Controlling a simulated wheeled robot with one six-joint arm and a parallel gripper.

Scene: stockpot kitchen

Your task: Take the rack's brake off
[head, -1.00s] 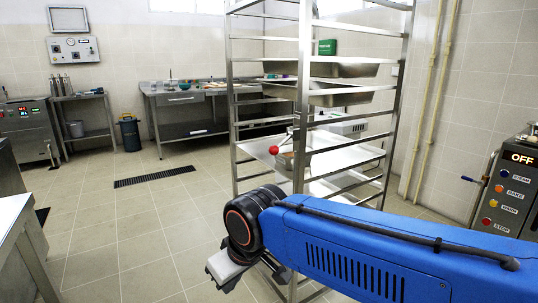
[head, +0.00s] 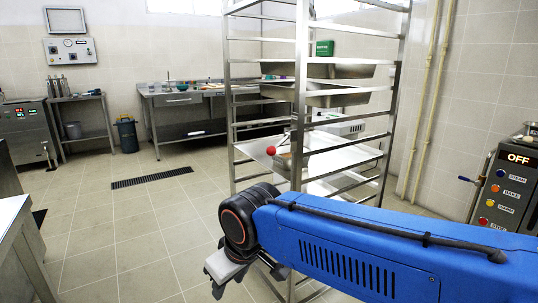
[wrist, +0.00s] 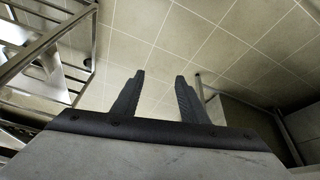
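The rack (head: 299,120) is a tall open steel frame with several shelf runners, right of centre in the head view. A red ball knob (head: 270,151) on a thin rod shows at its mid-height; I cannot tell whether this is the brake. The rack's foot is mostly hidden behind my blue arm, and no brake is clearly seen there. My gripper (head: 226,278) is low in front of the rack's left side, pointing down. In the wrist view my gripper (wrist: 160,82) has its fingers apart with nothing between them. Steel rails, apparently the rack's (wrist: 50,42), lie to its left.
Steel pans (head: 338,98) sit on the rack's runners. An oven (head: 508,190) reading OFF stands at the right. A counter (head: 22,215) edges the left. The tiled floor (head: 125,225) between is clear, with a drain grate (head: 152,177).

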